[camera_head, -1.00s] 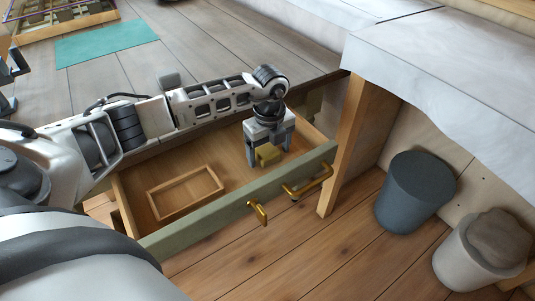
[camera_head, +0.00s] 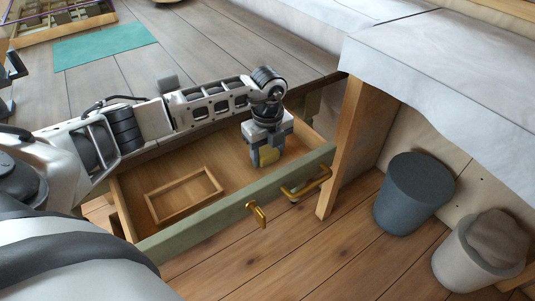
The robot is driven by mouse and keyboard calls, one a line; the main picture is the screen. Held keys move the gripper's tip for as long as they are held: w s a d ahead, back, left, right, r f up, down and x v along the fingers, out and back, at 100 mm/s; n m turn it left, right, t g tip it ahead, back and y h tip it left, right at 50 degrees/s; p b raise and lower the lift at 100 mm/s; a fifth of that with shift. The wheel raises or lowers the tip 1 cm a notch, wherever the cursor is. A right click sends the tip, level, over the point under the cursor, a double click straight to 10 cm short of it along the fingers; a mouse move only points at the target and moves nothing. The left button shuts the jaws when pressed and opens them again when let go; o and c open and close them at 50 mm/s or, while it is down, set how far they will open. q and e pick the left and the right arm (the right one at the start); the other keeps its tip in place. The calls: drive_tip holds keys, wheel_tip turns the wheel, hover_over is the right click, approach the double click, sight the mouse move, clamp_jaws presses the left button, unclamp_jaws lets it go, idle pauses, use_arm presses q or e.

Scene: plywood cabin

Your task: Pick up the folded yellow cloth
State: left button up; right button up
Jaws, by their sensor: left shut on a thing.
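The folded yellow cloth (camera_head: 268,155) is a small yellow block inside the open drawer, towards its right end. My left gripper (camera_head: 267,154) points down into the drawer and is shut on the cloth, with a finger on either side. Its arm reaches in from the left over the drawer. I cannot tell whether the cloth touches the drawer floor. My right gripper is not in view.
The open drawer (camera_head: 200,231) has a green front with brass handles (camera_head: 257,214). A small wooden frame (camera_head: 184,195) lies in its left part. The grey plank table top (camera_head: 215,45) is above. A dark bin (camera_head: 413,195) and a pale bin (camera_head: 470,262) stand on the floor at right.

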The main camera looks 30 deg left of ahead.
use_arm(q)
drive_tip(key=s+d+r, duration=0.3)
drive_tip(key=s+r, duration=0.3)
drive_tip(key=s+d+r+p, duration=0.1)
drive_tip(key=s+d+r, duration=0.2)
drive_tip(key=s+r, duration=0.3)
drive_tip(key=shift+s+d, duration=0.25)
drive_tip(key=shift+d, duration=0.05)
drive_tip(key=o, duration=0.4)
drive_tip(key=c, duration=0.3)
